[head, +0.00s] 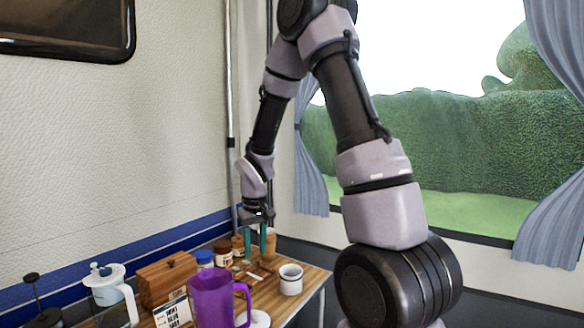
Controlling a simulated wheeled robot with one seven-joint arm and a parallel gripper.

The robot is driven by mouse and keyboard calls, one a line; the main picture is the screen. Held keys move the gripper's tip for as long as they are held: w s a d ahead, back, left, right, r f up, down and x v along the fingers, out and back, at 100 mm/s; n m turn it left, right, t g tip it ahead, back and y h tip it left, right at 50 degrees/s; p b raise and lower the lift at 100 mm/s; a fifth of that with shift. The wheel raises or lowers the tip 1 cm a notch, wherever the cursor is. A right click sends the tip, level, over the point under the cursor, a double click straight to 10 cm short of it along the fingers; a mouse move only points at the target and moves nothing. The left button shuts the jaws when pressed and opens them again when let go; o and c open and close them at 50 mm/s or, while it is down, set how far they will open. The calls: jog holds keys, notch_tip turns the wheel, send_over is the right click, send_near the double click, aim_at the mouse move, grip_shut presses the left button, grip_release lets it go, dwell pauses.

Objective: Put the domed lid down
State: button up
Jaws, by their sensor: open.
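My gripper (255,252) points down over the far end of the wooden table, its two teal fingers apart. It is near several jars and a tan cup (271,241). I see nothing clearly held between the fingers. I cannot pick out a domed lid for certain. A white round piece (260,320) lies at the front of the table, partly hidden by the purple pitcher (210,296); I cannot tell whether it is the lid.
A white mug (291,279) stands near the right edge of the wooden table (312,283). A brown wooden box (166,279), a small sign (173,312) and a white pot (107,288) stand at the left. Jars (223,252) crowd the back by the wall.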

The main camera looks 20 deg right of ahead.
jog(key=s+d+r+m+t, duration=0.2)
jog(key=s+r, duration=0.2)
jog(key=r, duration=0.6)
jog(key=s+d+r+m+t, duration=0.15)
jog(key=s+r, duration=0.25)
jog(key=r, duration=0.5)
jog(key=s+r+m+t+y, duration=0.1)
jog(key=s+r+t+y, duration=0.1)
jog(key=s+r, duration=0.7)
jog(key=shift+s+d+m+t, duration=0.3)
jog(key=shift+s+m+t, duration=0.05)
jog(key=shift+s, duration=0.7)
